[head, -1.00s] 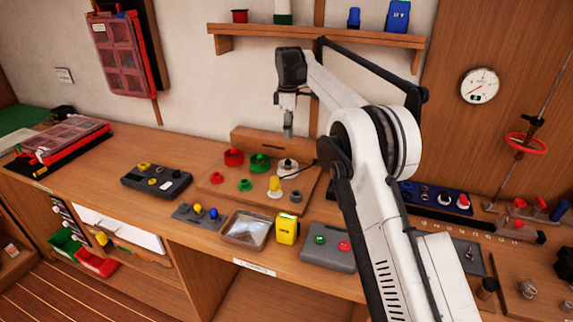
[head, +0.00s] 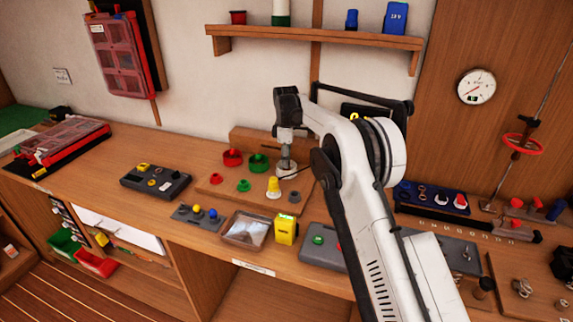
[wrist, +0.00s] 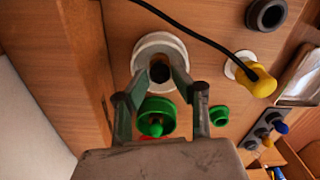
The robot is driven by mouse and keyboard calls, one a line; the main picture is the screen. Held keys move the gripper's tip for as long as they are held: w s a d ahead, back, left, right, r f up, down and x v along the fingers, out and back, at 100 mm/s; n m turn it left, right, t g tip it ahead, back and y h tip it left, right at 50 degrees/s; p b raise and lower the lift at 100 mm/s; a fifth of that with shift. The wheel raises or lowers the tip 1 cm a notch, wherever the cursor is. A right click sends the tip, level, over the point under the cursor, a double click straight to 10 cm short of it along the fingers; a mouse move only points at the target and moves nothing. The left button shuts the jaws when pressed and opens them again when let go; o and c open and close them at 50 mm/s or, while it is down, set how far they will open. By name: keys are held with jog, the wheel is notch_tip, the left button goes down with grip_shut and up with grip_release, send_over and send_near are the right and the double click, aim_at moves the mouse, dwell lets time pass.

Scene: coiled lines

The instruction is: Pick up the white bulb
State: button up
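The white bulb-like piece (head: 287,171) stands on the wooden board, its top largely hidden under my gripper (head: 286,160) in the head view. In the wrist view it is a round white piece (wrist: 147,47) with a dark centre. My gripper (wrist: 159,77) is above it, pointing down. Its two fingers are apart, one on each side of the dark centre. I cannot tell whether they touch it.
Close by are a green cup (head: 258,163), a red cup (head: 232,157) and a yellow piece (head: 273,187). A wooden block (head: 246,140) stands just behind.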

jog(key=shift+f, duration=0.85)
jog(key=c, duration=0.5)
jog(key=shift+c, duration=0.2)
jog(key=shift+r, duration=0.5)
jog(key=r, duration=0.3)
jog(key=shift+s+a+r+b, duration=0.1)
jog(key=shift+s+r+b, duration=0.1)
jog(key=shift+s+b, duration=0.1)
jog(key=s+a+r+b, duration=0.1)
jog(key=s+a+r, duration=0.3)
jog(key=s, duration=0.6)
notch_tip(320, 180, up, 3)
jog(key=shift+s+f, duration=0.2)
jog(key=shift+n+b, duration=0.4)
jog(key=shift+n, duration=1.2)
